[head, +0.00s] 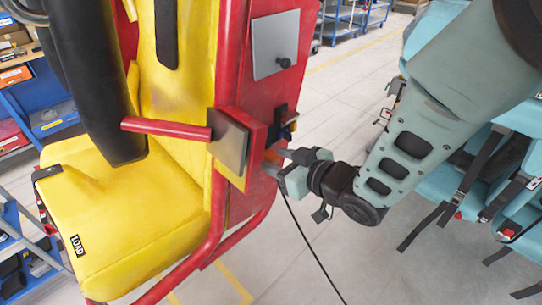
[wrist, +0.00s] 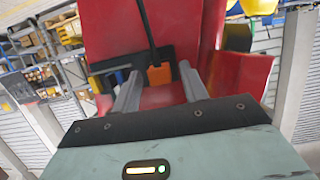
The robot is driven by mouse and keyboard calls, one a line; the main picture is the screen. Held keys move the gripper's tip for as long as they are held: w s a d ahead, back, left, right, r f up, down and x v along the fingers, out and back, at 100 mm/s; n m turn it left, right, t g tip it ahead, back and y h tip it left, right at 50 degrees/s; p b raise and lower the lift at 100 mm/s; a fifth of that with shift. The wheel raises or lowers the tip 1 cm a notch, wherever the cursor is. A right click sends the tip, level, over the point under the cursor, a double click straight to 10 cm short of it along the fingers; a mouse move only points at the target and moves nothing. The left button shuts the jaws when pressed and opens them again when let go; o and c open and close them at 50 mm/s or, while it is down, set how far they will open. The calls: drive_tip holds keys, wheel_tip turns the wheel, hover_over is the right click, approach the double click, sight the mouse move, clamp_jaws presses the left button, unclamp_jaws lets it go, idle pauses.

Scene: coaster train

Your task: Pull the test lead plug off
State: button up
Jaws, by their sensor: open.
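The test lead plug is orange and shows in the wrist view (wrist: 159,75), with a black cable running up from it in that picture. In the head view the plug (head: 273,157) is a small orange patch at the side of the red seat frame, partly hidden by my gripper. My gripper (head: 277,162) is open at the seat's side, its fingers pointing at the plug. In the wrist view the two fingers stand on either side of the plug, apart from it. I cannot tell how far the fingertips reach past it.
The yellow seat (head: 130,215) with its red frame (head: 245,110) fills the left. A black cable (head: 313,250) hangs to the floor. Teal seats (head: 460,180) with black straps stand at right. Blue shelving (head: 50,115) is at far left.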

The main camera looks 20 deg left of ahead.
drive_tip(key=shift+c, duration=0.3)
clamp_jaws()
drive_tip(key=shift+s+d, duration=0.1)
drive_tip(key=shift+d, duration=0.2)
drive_tip(key=shift+s+d+b, duration=0.2)
drive_tip(key=shift+s+d, duration=0.1)
drive_tip(key=shift+d, duration=0.35)
drive_tip(key=shift+s+d+b, duration=0.2)
drive_tip(key=shift+s+d, duration=0.05)
drive_tip(key=shift+d, duration=0.45)
drive_tip(key=shift+s+d+b, duration=0.2)
drive_tip(key=shift+s+d, duration=0.1)
drive_tip(key=shift+d, duration=0.35)
